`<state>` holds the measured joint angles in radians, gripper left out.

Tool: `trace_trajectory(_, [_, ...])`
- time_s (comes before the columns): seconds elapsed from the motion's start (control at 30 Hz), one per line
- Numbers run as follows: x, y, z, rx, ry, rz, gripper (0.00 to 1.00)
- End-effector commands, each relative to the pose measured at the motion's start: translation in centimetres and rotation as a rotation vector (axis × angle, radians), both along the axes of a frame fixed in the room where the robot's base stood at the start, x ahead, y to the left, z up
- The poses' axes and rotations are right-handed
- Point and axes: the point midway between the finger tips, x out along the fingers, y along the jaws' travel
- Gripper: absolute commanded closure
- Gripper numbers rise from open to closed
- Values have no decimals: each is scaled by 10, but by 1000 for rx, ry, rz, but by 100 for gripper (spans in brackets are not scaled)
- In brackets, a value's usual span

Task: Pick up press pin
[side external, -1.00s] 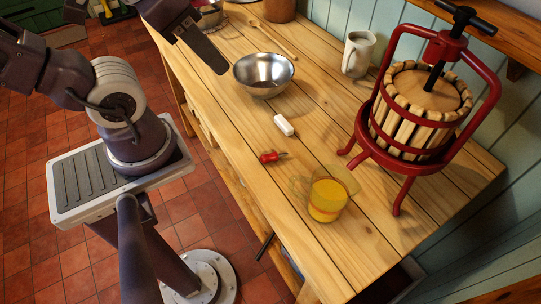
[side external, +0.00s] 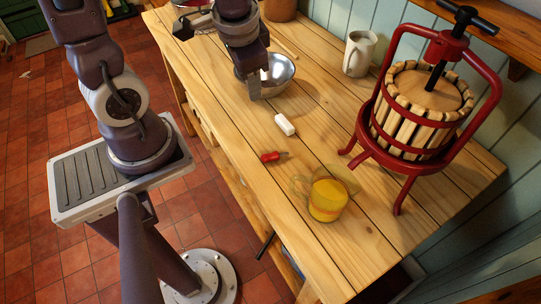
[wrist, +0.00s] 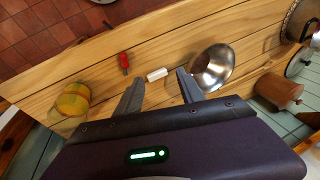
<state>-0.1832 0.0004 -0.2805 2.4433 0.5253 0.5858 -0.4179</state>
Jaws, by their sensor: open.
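The press pin, a small piece with a red grip and a thin dark shank (side external: 270,157), lies on the pine bench near its front edge. It also shows in the wrist view (wrist: 124,61), beyond and left of the fingers. My gripper (side external: 256,88) is above the bench, beside and partly in front of the steel bowl, up and left of the pin in the side view. In the wrist view my gripper (wrist: 159,80) has its fingers wide apart with nothing held between them.
A white block (side external: 285,124) lies between the pin and the steel bowl (side external: 281,70). A clear glass cup of orange liquid (side external: 327,199) stands close to the pin. The large red fruit press (side external: 424,115) and a pale mug (side external: 358,54) stand toward the wall.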

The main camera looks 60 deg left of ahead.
Motion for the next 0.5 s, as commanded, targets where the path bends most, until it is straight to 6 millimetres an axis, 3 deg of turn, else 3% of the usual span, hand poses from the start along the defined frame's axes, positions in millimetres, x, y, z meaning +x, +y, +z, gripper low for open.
trace_trajectory(0.03, [5, -2, -27, -18, 62, -32, 54])
trace_trajectory(0.1, [10, -10, -61, -68, 119, -80, 54])
trace_trajectory(0.2, [9, -26, -99, -159, 178, -128, 54])
trace_trajectory(0.33, [5, -42, -122, -237, 214, -154, 54])
trace_trajectory(0.5, [5, -45, -143, -252, 221, -163, 54])
